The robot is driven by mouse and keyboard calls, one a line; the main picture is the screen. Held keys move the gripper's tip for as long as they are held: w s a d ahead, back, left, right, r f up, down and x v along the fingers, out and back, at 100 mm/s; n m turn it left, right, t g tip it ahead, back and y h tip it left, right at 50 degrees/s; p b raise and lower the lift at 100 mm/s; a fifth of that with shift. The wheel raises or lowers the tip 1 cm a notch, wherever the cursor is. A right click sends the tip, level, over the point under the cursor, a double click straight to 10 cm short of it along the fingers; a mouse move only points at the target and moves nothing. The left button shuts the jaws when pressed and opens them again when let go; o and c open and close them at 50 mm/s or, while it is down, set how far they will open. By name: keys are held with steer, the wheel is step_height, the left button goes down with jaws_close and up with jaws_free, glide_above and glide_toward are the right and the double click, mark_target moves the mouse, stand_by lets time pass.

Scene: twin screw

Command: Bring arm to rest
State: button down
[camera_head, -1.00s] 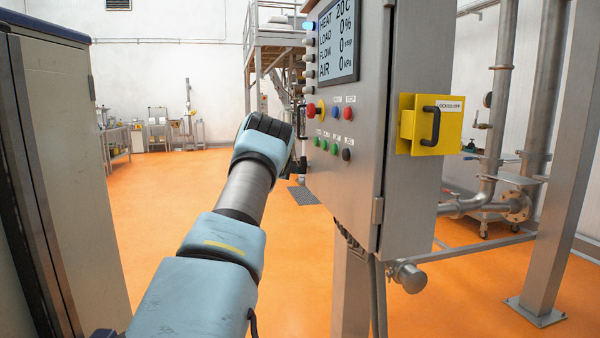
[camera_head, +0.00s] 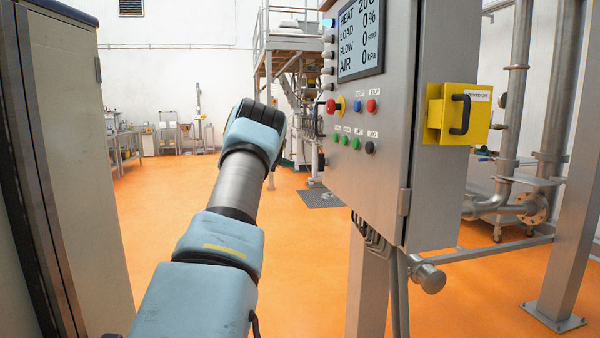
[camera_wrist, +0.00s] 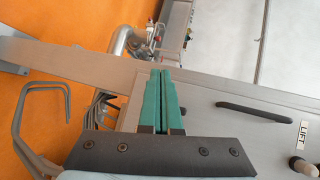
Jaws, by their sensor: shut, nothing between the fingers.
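My arm reaches forward from the bottom of the head view, its blue-grey links bent upward at the wrist. The wrist end stands left of the control cabinet (camera_head: 410,120), with a gap of orange floor between them in the picture. My gripper (camera_wrist: 160,75) shows in the wrist view as two green fingers pressed together, with nothing between them. Its fingers are hidden in the head view. In the wrist view, the fingers lie in front of a grey metal surface with a dark handle (camera_wrist: 254,112) and a label reading LIFT (camera_wrist: 304,134).
The cabinet carries a screen (camera_head: 360,38), several buttons and a yellow box with a black handle (camera_head: 458,113). A tall beige cabinet (camera_head: 80,150) stands close on the left. Pipes (camera_head: 512,110) and a steel post (camera_head: 575,200) are at right. Open orange floor (camera_head: 170,215) lies between.

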steer(key=s+a+r+n+t+y, duration=0.3)
steer(key=a+r+n+y, duration=0.1)
steer(key=a+n, duration=0.35)
steer(key=s+a+f+n+y, duration=0.2)
steer(key=s+n+y, duration=0.2)
steer(key=s+n, duration=0.25)
steer(key=s+d+f+n+g, duration=0.2)
steer(key=s+f+n+g, duration=0.1)
steer(key=s, duration=1.2)
steer(key=s+d+f+n+g, duration=0.3)
steer(key=s+f, duration=0.5)
steer(key=s, duration=0.7)
steer(key=s+d+f+n+g, duration=0.2)
steer(key=s+f+n+g, duration=0.2)
steer(key=s, duration=1.1)
step_height(320, 180, down, 2)
steer(key=g, duration=0.2)
steer(key=shift+s+d+n+g+y, duration=0.3)
steer(key=shift+s+d+y, duration=0.05)
steer(key=shift+s+y, duration=0.05)
